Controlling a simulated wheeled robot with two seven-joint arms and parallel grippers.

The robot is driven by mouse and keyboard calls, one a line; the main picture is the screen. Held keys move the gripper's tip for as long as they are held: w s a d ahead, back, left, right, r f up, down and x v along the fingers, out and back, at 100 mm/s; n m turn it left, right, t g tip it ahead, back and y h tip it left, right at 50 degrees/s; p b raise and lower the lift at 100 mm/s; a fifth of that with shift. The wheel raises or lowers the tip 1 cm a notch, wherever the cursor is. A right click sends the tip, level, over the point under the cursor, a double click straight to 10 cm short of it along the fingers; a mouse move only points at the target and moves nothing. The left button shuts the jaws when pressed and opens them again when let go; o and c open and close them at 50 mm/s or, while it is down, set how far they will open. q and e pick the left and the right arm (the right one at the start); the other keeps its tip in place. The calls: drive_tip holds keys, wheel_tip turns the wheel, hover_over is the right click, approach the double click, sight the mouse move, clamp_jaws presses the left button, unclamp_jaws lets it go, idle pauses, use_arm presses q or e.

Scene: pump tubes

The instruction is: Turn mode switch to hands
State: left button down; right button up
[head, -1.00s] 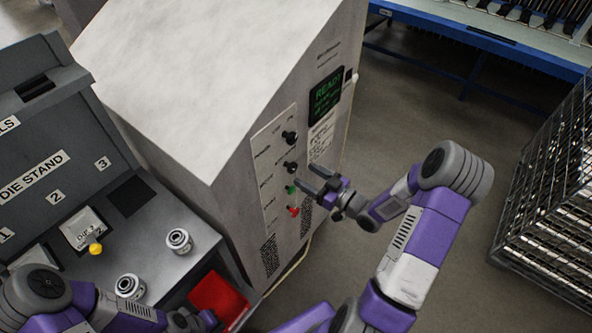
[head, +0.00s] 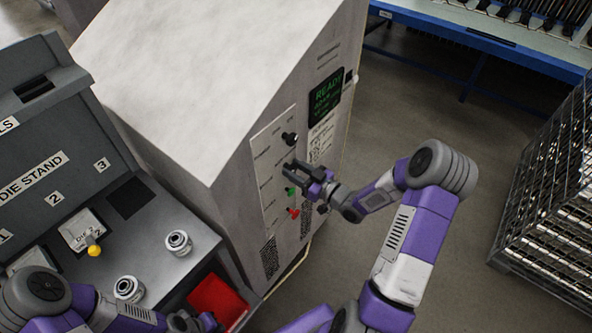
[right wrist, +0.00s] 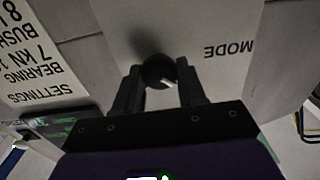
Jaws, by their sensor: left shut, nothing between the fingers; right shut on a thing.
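The mode switch is a round black knob (right wrist: 158,72) on the pale control panel (head: 268,150). The word MODE shows upside down beside it in the right wrist view. My right gripper (right wrist: 160,82) has its two fingers on either side of the knob, shut on it. In the head view the right gripper (head: 293,167) is against the panel and covers the knob. A light mark shows on the knob's face, but its setting cannot be read. My left gripper (head: 192,322) is low at the left, shut and empty, partly cut off by the bottom edge.
Another black knob (head: 290,138) sits above, with a green button (head: 291,191) and a red knob (head: 293,212) below. A lit READY screen (head: 325,93) is higher up. A die stand (head: 55,130) stands left, a wire crate (head: 550,190) right.

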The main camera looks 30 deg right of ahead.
drive_tip(key=shift+c, duration=0.4)
drive_tip(key=shift+m, duration=0.4)
drive_tip(key=m+p, duration=0.2)
drive_tip(key=m, duration=0.1)
drive_tip(key=shift+d+m, duration=0.1)
drive_tip(key=shift+m, duration=0.3)
drive_tip(key=m+p, duration=0.2)
drive_tip(key=m, duration=0.2)
drive_tip(key=shift+m, duration=0.3)
drive_tip(key=m+p, duration=0.1)
drive_tip(key=m, duration=0.3)
drive_tip(key=shift+d+f+p, duration=0.1)
drive_tip(key=shift+p, duration=0.25)
drive_tip(key=m+p, duration=0.1)
drive_tip(key=m, duration=0.3)
drive_tip(key=shift+f, duration=0.15)
drive_tip(key=shift+m, duration=0.5)
drive_tip(key=o, duration=1)
